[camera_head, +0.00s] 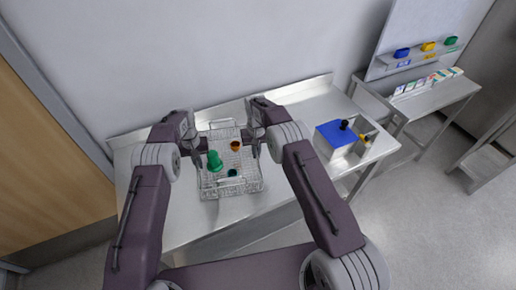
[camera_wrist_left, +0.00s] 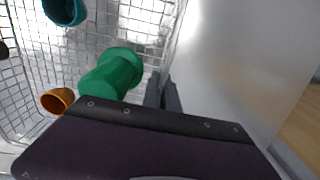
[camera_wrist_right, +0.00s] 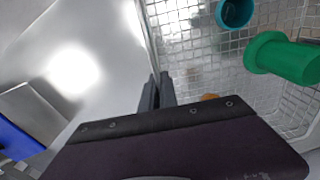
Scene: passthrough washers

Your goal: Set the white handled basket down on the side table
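The white handled basket (camera_head: 258,186) is a wire-mesh basket on or just above the long metal table (camera_head: 186,215); I cannot tell which. It holds a green piece (camera_head: 215,162), an orange cup (camera_head: 236,146) and a teal cup (camera_head: 232,173). My left gripper (camera_head: 197,146) is at its left side; in the left wrist view the fingers (camera_wrist_left: 163,90) are close together with the basket's side wall between them. My right gripper (camera_head: 251,139) is at its right side; in the right wrist view the fingers (camera_wrist_right: 157,92) are likewise closed around the side wall.
A box with a blue top (camera_head: 337,133) and dark and yellow items stands at the long table's right end. A smaller metal side table (camera_head: 432,102) at the right carries a row of small boxes (camera_head: 426,82) along its back, with bare surface in front. Bins hang above it. Open floor lies between.

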